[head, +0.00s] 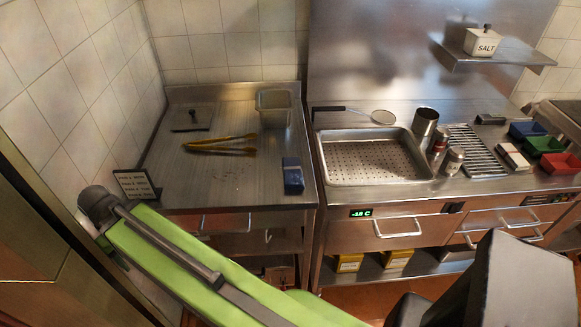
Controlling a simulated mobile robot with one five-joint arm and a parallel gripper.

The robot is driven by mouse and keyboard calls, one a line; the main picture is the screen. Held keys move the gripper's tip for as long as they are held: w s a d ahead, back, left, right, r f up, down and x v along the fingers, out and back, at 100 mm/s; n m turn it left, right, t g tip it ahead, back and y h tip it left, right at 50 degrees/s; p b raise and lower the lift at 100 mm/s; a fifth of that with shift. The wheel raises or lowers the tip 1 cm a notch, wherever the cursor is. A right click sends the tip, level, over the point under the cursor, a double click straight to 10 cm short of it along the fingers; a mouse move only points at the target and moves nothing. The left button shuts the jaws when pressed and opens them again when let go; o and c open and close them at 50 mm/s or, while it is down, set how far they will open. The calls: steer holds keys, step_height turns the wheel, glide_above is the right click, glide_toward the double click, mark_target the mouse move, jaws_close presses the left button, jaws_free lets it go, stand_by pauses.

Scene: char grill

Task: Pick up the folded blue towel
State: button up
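The folded blue towel (293,176) is a small dark blue block on the left steel counter, near its right front edge. Nothing touches it from above. My green arm link crosses the lower left of the head view, in front of and below the counter. A dark angular part stands at the bottom right, and I cannot tell what it is. I cannot make out my gripper's fingers in this view.
The steel counter (228,183) also bears yellow tongs (220,146), a metal container (273,109) and a dark flat item (192,120). A small dark sign (134,185) stands at its left front. A perforated pan (375,158) sits to the right, past a gap.

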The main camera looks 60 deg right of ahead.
steer(key=o, duration=0.5)
steer(key=shift+t, duration=0.3)
steer(key=r+p, duration=0.4)
steer(key=r, duration=0.1)
steer(key=w+d+r+p, duration=0.1)
steer(key=r+p, duration=0.4)
steer(key=d+r+p, duration=0.1)
steer(key=r+p, duration=0.3)
steer(key=r, duration=0.2)
steer(key=shift+w, duration=0.25)
steer(key=d+r+m+p, duration=0.2)
steer(key=d+r+p, duration=0.5)
steer(key=d, duration=0.1)
steer(key=m, duration=0.9)
glide_above(293, 169)
steer(key=f+b, duration=0.8)
steer(key=f, duration=0.1)
steer(key=f+b, duration=0.4)
steer(key=b, duration=0.1)
steer(key=shift+w+a+f, duration=0.15)
steer(key=shift+a, duration=0.15)
steer(key=f+b, duration=0.5)
steer(key=shift+d+f, duration=0.15)
steer(key=shift+d, duration=0.1)
steer(key=shift+r, duration=0.2)
